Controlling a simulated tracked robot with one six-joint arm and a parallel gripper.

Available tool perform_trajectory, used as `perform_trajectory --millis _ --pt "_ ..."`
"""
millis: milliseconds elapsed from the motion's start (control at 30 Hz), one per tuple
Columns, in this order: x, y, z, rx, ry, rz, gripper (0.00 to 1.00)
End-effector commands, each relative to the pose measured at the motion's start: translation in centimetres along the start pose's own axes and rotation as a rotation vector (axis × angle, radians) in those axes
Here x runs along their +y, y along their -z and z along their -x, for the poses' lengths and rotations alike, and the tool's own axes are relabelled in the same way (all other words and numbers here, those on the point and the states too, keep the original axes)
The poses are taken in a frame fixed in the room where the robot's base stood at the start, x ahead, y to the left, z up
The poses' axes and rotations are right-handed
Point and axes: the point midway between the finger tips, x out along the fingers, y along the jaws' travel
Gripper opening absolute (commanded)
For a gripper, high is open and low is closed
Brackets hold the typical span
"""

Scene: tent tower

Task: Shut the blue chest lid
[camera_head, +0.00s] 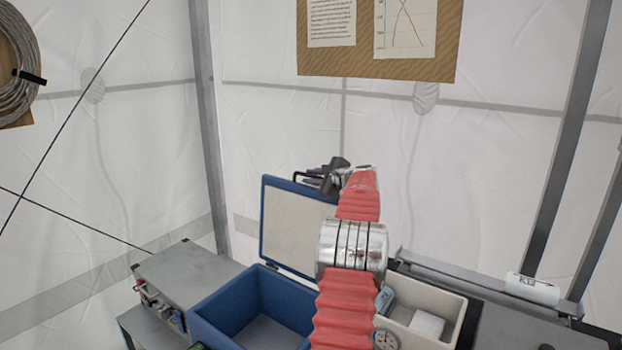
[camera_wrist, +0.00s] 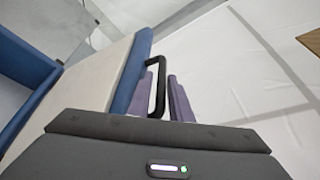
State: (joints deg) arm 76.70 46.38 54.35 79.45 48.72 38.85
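The blue chest (camera_head: 228,300) stands open at the lower middle of the head view. Its lid (camera_head: 292,228) stands upright at the back, with a pale inner panel and a blue rim. In the wrist view, the lid (camera_wrist: 98,75) slants across the left side. A black handle (camera_wrist: 158,68) sticks out from the lid's edge. My gripper (camera_wrist: 167,95) has purple fingers on either side of the handle's bar, with a narrow gap showing, so it looks open around it. In the head view, my gripper (camera_head: 325,177) is at the lid's top edge, partly hidden by my red arm.
A grey cabinet (camera_head: 187,272) stands left of the chest. A cream bin (camera_head: 452,305) with several items, including a round gauge (camera_head: 386,341), is at the right. A white roll (camera_head: 533,288) lies farther right. The tent wall is close behind.

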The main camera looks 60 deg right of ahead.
Motion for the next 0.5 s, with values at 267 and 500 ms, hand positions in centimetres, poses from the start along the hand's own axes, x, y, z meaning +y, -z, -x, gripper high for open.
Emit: perform_trajectory --millis 267,500 --pt "0.02 0.02 -0.40 0.000 0.000 -0.001 0.18" --pt "0.03 0.00 -0.39 0.000 0.000 -0.001 0.08"
